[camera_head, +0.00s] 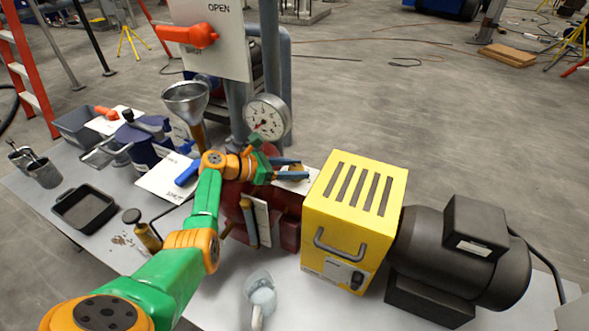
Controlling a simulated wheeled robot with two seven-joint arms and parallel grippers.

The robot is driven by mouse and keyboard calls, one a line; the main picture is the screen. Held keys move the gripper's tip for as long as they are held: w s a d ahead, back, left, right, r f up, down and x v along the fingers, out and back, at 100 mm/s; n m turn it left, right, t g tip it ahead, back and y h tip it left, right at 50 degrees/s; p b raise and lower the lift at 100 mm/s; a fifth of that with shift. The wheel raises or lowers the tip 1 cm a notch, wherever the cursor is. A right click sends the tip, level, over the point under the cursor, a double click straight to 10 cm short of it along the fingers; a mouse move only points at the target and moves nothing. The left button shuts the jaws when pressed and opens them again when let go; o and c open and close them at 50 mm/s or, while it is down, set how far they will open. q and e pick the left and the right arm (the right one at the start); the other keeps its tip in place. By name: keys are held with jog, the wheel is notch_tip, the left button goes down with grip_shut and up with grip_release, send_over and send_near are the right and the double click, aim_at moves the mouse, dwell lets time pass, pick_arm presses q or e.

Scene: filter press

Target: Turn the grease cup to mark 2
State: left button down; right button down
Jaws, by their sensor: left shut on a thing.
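My left arm comes in from the lower left, and its gripper (300,168) reaches over the dark red pump body (232,207). Its blue fingers are shut on a small brass-coloured piece, which seems to be the grease cup (296,170). The fingers cover most of it. A white plate (311,183) shows beside the fingertips; any marks on it are too small to read. I cannot tell which mark the cup points to. My right gripper is not in view.
A yellow slotted guard (349,213) stands just right of the gripper, with a dark motor (450,250) beyond it. A pressure gauge (267,117) and funnel (186,100) stand behind. A white scoop (261,292) and black tray (84,208) lie on the table.

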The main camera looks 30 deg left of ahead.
pick_arm(q)
jog(key=shift+c, duration=1.5)
grip_release()
jog(key=shift+w+d, duration=0.1)
